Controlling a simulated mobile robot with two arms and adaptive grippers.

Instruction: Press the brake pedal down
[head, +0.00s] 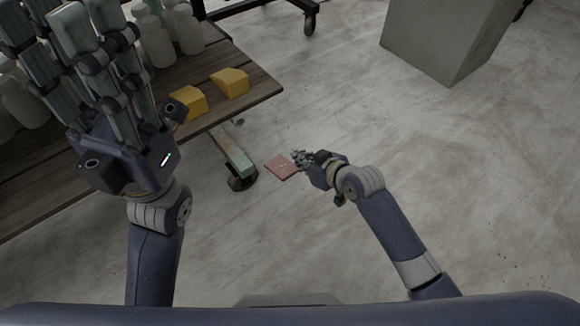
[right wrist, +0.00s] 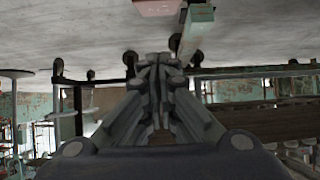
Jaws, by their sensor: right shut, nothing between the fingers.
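The brake pedal, a flat reddish plate (head: 280,167), is low by the floor, beside the caster at the cart's near corner. It also shows at the top edge of the right wrist view (right wrist: 158,6), partly cut off. My right gripper (head: 298,157) is shut and empty, with its fingertips close to the pedal's right edge in the head view. I cannot tell whether they touch it. My left gripper (head: 62,28) is raised at the upper left over the wooden cart (head: 262,88), its fingers spread and empty.
The caster (head: 242,182) sits under a pale green leg (head: 230,150). Two yellow blocks (head: 230,82) and several pale bottles (head: 186,28) stand on the cart. A grey block (head: 440,38) stands at the upper right.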

